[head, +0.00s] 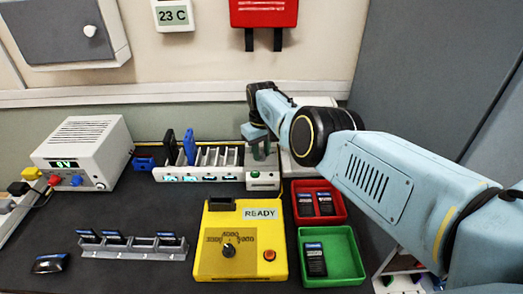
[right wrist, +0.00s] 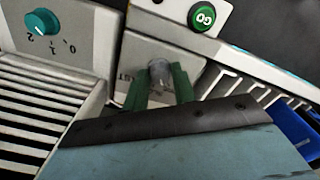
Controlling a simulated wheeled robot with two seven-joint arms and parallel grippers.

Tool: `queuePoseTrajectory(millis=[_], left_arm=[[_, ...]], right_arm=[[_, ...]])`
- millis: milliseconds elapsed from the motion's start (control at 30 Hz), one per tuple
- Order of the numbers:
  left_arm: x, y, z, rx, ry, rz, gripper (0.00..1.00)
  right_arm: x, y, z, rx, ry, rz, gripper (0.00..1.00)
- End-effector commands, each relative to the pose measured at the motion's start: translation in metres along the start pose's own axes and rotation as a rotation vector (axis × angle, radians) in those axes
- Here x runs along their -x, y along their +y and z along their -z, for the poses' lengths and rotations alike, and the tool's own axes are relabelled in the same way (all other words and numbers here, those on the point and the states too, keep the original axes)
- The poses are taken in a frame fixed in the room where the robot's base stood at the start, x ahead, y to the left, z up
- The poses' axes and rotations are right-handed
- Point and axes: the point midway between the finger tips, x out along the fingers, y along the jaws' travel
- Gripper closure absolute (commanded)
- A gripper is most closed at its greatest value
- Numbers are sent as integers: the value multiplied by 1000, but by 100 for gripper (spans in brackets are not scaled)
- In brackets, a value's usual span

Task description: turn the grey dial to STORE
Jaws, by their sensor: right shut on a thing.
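The grey dial (right wrist: 158,72) sits on a light grey panel (right wrist: 142,52) in the right wrist view. My right gripper (right wrist: 160,85) has its green fingers on either side of the dial and is shut on it. Part of a printed label shows beside the dial, but I cannot read it surely, nor tell where the dial points. In the head view my right gripper (head: 263,150) reaches down at the right end of the slotted rack, and the dial is hidden there. My left gripper is not in view.
A white slotted rack (head: 205,178), yellow READY box (head: 212,262), red tray (head: 338,213) and green tray (head: 345,240) stand nearby.

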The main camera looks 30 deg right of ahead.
Motion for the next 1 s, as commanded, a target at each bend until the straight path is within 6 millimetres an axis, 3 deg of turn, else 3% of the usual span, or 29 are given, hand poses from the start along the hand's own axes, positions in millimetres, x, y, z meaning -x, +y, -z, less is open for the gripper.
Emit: queuePoseTrajectory(millis=[400,967,1000], left_arm=[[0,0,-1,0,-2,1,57],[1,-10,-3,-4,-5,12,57],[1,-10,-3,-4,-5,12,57]], right_arm=[[1,0,0,200,2,-1,96],[1,0,1,232,2,-2,96],[1,0,1,232,2,-2,72]])
